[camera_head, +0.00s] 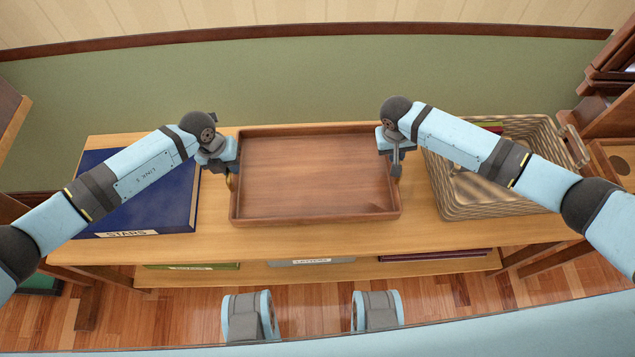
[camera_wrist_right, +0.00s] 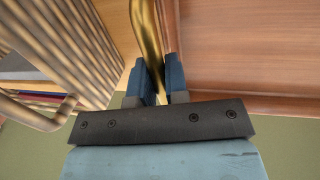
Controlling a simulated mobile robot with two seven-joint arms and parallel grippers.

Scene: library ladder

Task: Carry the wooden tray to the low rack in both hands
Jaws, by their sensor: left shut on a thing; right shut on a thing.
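The wooden tray (camera_head: 316,178), empty and reddish brown with a raised rim, is level at the middle of the head view, over a light wooden table (camera_head: 300,240). I cannot tell whether it touches the tabletop. My left gripper (camera_head: 232,172) is shut at the tray's left end, mostly hiding the handle there. My right gripper (camera_head: 396,166) is at the right end. In the right wrist view, its blue fingers (camera_wrist_right: 164,80) are shut on a curved brass handle (camera_wrist_right: 147,35) beside the tray's wall (camera_wrist_right: 230,85). I cannot tell which furniture is the low rack.
A large blue book (camera_head: 165,205) marked STARS lies left of the tray. A wicker basket (camera_head: 480,200) stands close on the right. Several books and a grey box (camera_head: 310,262) sit on the shelf below the tabletop. A green wall (camera_head: 300,80) is behind.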

